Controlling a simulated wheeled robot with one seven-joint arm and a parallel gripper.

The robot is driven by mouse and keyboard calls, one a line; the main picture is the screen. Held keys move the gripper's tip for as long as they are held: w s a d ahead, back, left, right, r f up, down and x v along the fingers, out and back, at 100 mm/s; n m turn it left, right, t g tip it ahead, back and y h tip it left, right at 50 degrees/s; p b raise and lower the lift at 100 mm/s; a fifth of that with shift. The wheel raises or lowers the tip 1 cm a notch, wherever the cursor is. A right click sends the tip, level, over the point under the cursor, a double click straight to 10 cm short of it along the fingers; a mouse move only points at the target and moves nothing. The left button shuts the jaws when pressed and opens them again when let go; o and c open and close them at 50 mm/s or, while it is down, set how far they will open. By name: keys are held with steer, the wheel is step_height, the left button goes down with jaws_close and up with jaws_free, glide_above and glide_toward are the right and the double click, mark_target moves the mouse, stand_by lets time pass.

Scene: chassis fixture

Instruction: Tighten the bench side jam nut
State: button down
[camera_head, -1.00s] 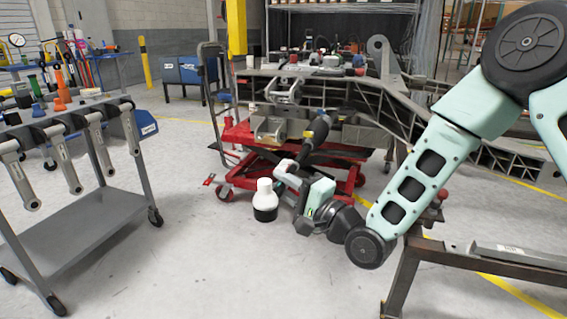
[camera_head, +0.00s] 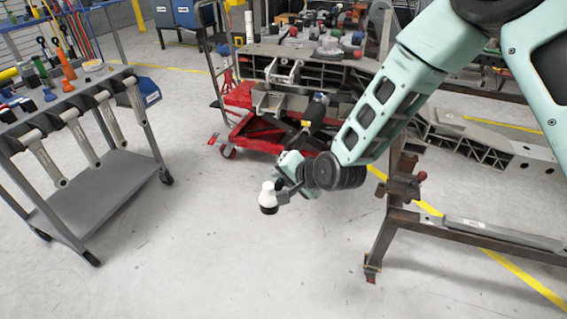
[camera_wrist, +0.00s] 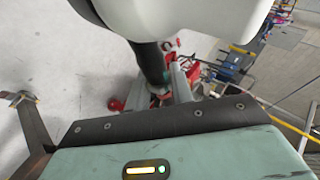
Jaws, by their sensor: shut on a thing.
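My gripper (camera_head: 284,190) is low in front of the red lift, at the end of my pale green arm. Its fingers are mostly hidden and small. It is shut on a white-and-black bottle-like thing (camera_head: 268,198), white above and dark below, held clear of the floor. In the wrist view a large white rounded body (camera_wrist: 180,15) and a dark cylinder (camera_wrist: 150,62) lie close to the camera. The grey chassis assembly (camera_head: 310,73) stands behind, over the lift. I cannot make out a jam nut in any view.
A grey cart (camera_head: 100,190) with several wrenches (camera_head: 83,140) hanging from its edge stands at left. The red lift (camera_head: 262,128) is behind my gripper. A brown steel stand (camera_head: 385,225) is at right. The floor between cart and stand is clear.

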steer(key=h+p, duration=0.2)
steer(key=p, duration=0.1)
steer(key=shift+r+n+g, duration=0.3)
steer(key=shift+g, duration=0.1)
steer(key=shift+f+p, duration=0.1)
steer(key=shift+p, duration=0.45)
steer(key=shift+w+f+g+h, duration=0.15)
steer(key=shift+g+h, duration=0.15)
steer(key=shift+h, duration=0.2)
steer(key=c, duration=1.2)
jaws_free()
steer(key=v, duration=1.7)
steer(key=shift+s+d+p, duration=0.2)
steer(key=shift+s+p, duration=0.1)
steer(key=shift+p, duration=0.15)
